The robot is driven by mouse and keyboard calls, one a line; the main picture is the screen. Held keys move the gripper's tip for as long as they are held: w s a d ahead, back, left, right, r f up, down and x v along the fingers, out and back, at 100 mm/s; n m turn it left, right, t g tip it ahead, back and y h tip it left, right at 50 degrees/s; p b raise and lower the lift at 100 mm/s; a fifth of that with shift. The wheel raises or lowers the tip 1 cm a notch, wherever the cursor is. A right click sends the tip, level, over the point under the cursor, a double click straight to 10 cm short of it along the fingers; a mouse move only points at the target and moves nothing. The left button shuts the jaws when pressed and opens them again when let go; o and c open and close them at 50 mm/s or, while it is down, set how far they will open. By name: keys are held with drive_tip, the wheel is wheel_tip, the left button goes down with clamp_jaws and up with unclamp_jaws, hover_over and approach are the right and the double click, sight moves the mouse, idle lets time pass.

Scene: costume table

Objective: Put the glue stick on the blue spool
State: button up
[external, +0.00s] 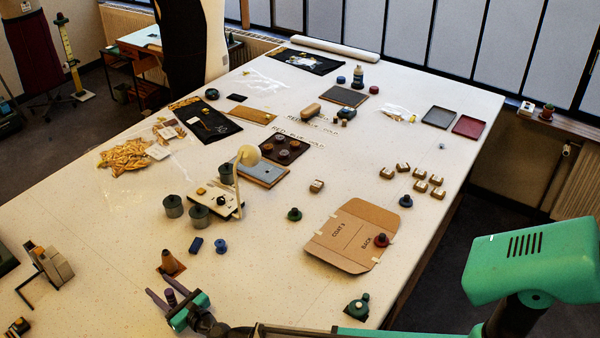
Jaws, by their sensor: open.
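The blue spool (220,247) stands on the white table in the lower left of the external view. My gripper (160,286) is open near the table's front edge, its two dark fingers pointing up and left. A small upright purple cylinder (171,297), which looks like the glue stick, shows between the fingers. I cannot tell whether either finger touches it. My gripper is below and left of the spool, apart from it. The cylinder's lower part is hidden by my gripper.
A dark blue block (195,245) lies just left of the spool. The table right of the spool is clear up to the cardboard pattern (335,235).

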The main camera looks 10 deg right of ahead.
clamp_jaws()
idle(0.3)
drive_tip(key=shift+r, duration=0.1)
drive_tip(key=shift+r, duration=1.6)
drive_tip(key=s+d+r+b, duration=0.1)
drive_tip(key=s+d+b, duration=0.2)
drive_tip(key=s+d, duration=0.5)
drive_tip(key=d, duration=0.5)
drive_tip(key=shift+s+d+r, duration=0.2)
drive_tip(key=shift+d+r, duration=0.1)
